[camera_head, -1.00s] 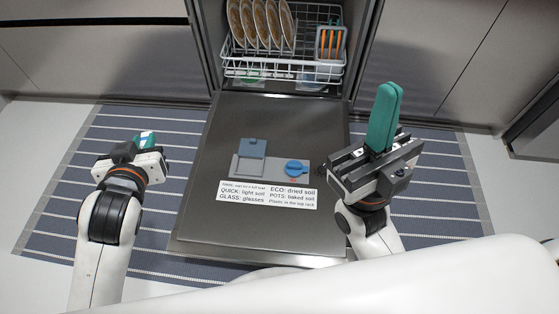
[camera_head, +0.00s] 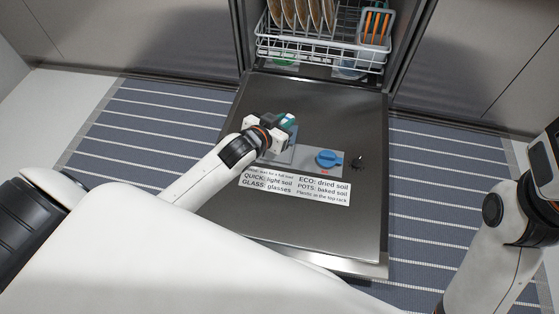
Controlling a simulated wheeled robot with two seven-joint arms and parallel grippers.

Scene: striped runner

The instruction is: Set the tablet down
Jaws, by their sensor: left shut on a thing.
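My left gripper (camera_head: 272,132) reaches over the open dishwasher door and is shut on the small teal-and-white tablet (camera_head: 288,120). The tablet shows at the fingertips, above the upper left part of the detergent dispenser (camera_head: 310,156).
The dishwasher door (camera_head: 330,235) lies open, with a blue knob (camera_head: 328,158) and a printed label (camera_head: 295,187). A small dark thing (camera_head: 358,162) lies right of the knob. The wire rack (camera_head: 320,48) holds plates (camera_head: 300,14). A striped runner (camera_head: 425,190) lies around the door.

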